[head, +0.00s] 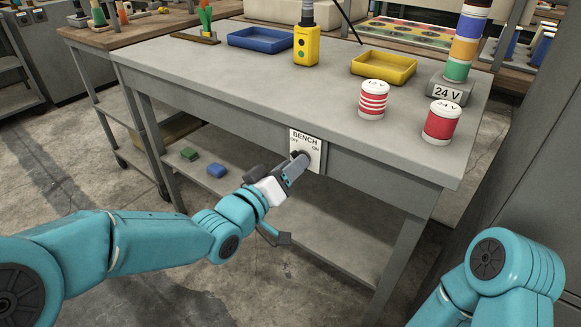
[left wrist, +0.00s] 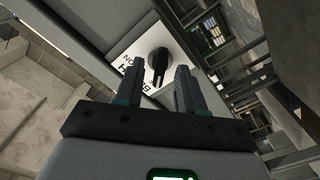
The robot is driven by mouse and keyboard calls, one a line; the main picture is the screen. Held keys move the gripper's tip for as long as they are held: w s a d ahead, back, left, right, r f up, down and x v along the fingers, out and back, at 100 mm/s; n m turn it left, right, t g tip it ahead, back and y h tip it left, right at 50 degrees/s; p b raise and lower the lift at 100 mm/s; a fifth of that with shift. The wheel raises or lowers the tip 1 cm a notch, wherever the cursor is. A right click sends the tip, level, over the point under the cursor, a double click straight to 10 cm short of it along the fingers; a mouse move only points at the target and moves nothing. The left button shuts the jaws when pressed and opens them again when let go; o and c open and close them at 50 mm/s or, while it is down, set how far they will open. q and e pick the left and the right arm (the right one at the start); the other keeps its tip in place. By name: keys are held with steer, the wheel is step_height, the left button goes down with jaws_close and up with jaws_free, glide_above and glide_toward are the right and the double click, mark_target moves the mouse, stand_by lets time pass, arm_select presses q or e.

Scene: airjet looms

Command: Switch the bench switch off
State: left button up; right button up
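The bench switch is a white plate (head: 312,146) marked BENCH, OFF and ON on the front edge of the grey workbench. Its black rotary knob (left wrist: 158,62) shows in the left wrist view, with its grip bar reaching toward my fingers. I cannot tell which mark the knob points at. My left gripper (head: 297,164) is in front of the plate and hides part of it. In the left wrist view my left gripper (left wrist: 156,84) is open, its fingers on either side of the knob's bar. Contact cannot be made out. My right gripper is out of view.
The workbench top (head: 240,80) carries a blue tray (head: 260,40), a yellow tray (head: 384,67), a yellow button box (head: 306,45), red-and-white cylinders (head: 441,122) and a signal tower (head: 465,45).

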arm_select(q)
steer(key=b+v, duration=0.2)
steer(key=v, duration=0.4)
stand_by(0.4)
